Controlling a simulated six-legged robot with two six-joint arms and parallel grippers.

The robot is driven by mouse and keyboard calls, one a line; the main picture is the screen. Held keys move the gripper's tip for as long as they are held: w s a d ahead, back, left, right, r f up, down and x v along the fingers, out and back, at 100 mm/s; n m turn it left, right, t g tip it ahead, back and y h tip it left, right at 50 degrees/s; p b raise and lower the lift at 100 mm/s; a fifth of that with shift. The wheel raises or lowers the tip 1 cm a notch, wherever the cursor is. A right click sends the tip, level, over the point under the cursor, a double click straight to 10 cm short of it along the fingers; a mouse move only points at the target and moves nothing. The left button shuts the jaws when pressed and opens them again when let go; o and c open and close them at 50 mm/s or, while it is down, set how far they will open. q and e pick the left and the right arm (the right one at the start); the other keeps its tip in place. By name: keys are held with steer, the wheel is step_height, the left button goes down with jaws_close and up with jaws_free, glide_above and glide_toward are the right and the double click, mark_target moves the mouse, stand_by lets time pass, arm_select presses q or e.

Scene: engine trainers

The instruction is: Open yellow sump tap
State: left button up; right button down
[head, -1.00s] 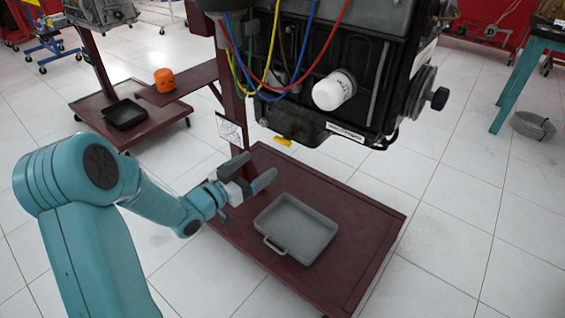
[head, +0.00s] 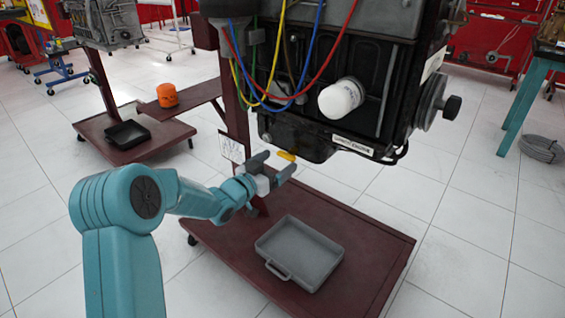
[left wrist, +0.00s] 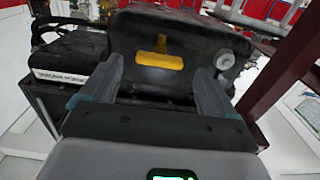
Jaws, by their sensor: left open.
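The yellow sump tap (head: 285,156) sits under the black engine (head: 330,100), at the bottom of its sump. In the left wrist view the yellow tap (left wrist: 159,60) lies crosswise on the dark sump face (left wrist: 190,35), with a small yellow stem above it. My left gripper (head: 276,163) is open, just below and beside the tap in the head view. In the left wrist view its two fingers (left wrist: 158,85) stand on either side of the tap, with a gap to each. Nothing is between them in grip. My right gripper is not in view.
A grey drain tray (head: 300,252) lies on the dark red stand base (head: 375,240) below the engine. A white oil filter (head: 341,98) and coloured cables hang at the engine's side. A red post (head: 235,110) stands close to my left gripper.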

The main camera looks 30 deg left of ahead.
mark_target(284, 157)
arm_select(q)
steer(key=shift+w+d, duration=0.15)
steer(key=shift+w, duration=1.4)
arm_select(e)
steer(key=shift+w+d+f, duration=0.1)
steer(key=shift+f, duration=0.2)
arm_select(q)
steer(key=c, duration=1.1)
steer(key=shift+o, duration=0.2)
